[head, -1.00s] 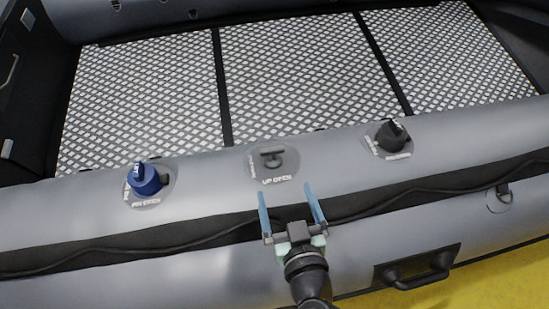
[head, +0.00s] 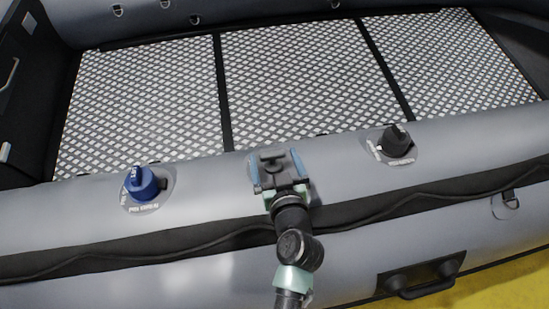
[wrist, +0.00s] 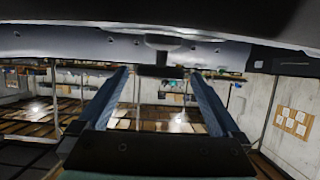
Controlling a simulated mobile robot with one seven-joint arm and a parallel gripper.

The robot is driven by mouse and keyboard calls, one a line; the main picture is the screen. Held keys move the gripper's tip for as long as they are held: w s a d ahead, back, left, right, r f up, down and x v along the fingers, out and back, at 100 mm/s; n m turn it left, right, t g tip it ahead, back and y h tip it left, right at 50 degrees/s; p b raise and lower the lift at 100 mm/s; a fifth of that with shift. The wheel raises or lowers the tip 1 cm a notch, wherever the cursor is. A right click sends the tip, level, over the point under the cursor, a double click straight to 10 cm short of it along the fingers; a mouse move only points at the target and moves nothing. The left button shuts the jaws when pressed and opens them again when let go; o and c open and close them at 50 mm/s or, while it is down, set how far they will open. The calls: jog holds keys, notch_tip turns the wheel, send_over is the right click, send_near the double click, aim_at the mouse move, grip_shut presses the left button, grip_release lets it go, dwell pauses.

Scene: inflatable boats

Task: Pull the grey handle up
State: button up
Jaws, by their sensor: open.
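The grey handle (head: 270,156) is a small T-shaped piece on the round plate in the middle of the near grey tube. My gripper (head: 274,154) is open, with one blue finger on each side of the handle in the head view. In the wrist view the handle (wrist: 163,42) hangs in the upper middle, its crossbar level with the gap between the fingertips (wrist: 160,72). The fingers stand apart from it on both sides there. The printed label by the handle is mostly hidden by my gripper in the head view.
A blue valve knob (head: 143,183) stands on the tube to the left and a black valve knob (head: 395,138) to the right. A black carry handle (head: 425,280) is on the lower tube. The patterned boat floor (head: 300,75) beyond is clear.

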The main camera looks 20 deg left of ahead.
jog(key=shift+c, duration=0.3)
grip_shut()
jog(key=shift+w+a+r+p, duration=0.1)
jog(key=shift+w+r+p, duration=0.05)
jog(key=shift+r+p, duration=0.55)
jog(key=shift+w+a+r+p, duration=0.1)
jog(key=shift+r+p, duration=0.35)
jog(key=shift+r, duration=0.45)
jog(key=shift+c, duration=0.4)
grip_release()
jog(key=shift+o, duration=0.7)
jog(key=shift+f, duration=0.1)
jog(key=shift+s+d, duration=0.1)
jog(key=p+v, duration=0.1)
jog(key=v, duration=1.1)
jog(key=shift+s+d+r, duration=0.15)
jog(key=shift+s+r, duration=0.15)
